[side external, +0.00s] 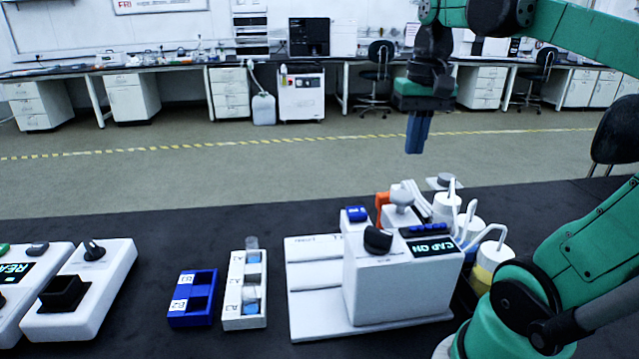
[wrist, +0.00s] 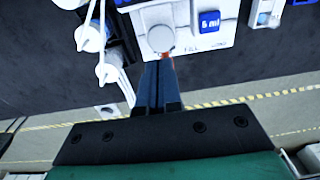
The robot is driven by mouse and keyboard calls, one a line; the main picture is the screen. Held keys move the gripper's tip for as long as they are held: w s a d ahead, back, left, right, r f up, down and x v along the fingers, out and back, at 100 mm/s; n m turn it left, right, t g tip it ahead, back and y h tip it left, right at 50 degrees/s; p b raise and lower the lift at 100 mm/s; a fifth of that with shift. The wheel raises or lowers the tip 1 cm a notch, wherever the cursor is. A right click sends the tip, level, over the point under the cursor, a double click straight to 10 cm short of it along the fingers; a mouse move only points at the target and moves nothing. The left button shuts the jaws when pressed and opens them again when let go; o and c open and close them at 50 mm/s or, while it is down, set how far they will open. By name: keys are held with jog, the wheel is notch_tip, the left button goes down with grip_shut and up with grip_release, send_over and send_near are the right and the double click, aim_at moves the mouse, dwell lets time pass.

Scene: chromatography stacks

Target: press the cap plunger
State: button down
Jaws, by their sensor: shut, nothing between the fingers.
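The white machine (side external: 395,285) stands on the dark bench with a display (side external: 432,248) reading "CAP ON" and a black knob (side external: 377,240) on top. Behind the display is a grey round-topped knob (side external: 401,197) on a white post, likely the cap plunger; no label confirms it. The wrist view shows this knob (wrist: 160,38) just beyond my fingertips, near a "FILL" label. My gripper (side external: 414,150) has its blue fingers together, empty, pointing down, well above the bench and apart from the machine. The fingers (wrist: 158,66) also show shut in the wrist view.
White bottles with spouts (side external: 470,228) crowd the machine's right back side. An orange part (side external: 382,200) and a blue volume button (side external: 356,213) are beside the knob. A white vial rack (side external: 233,312), a blue rack (side external: 180,316) and other devices (side external: 95,295) stand left.

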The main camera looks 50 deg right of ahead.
jog(key=shift+s+r, duration=0.15)
jog(key=shift+r, duration=2.4)
jog(key=shift+a+f, duration=0.1)
jog(key=w+a+f+n+t, duration=0.3)
jog(key=a+f+n, duration=0.1)
jog(key=a+f, duration=0.3)
jog(key=w+a+f+n+t, duration=0.3)
jog(key=w+a+f+n, duration=0.1)
jog(key=f, duration=0.4)
jog(key=a+n, duration=0.1)
jog(key=a, duration=0.1)
jog(key=shift+a+f+t, duration=0.15)
jog(key=shift+a+t, duration=0.15)
jog(key=shift+a, duration=0.05)
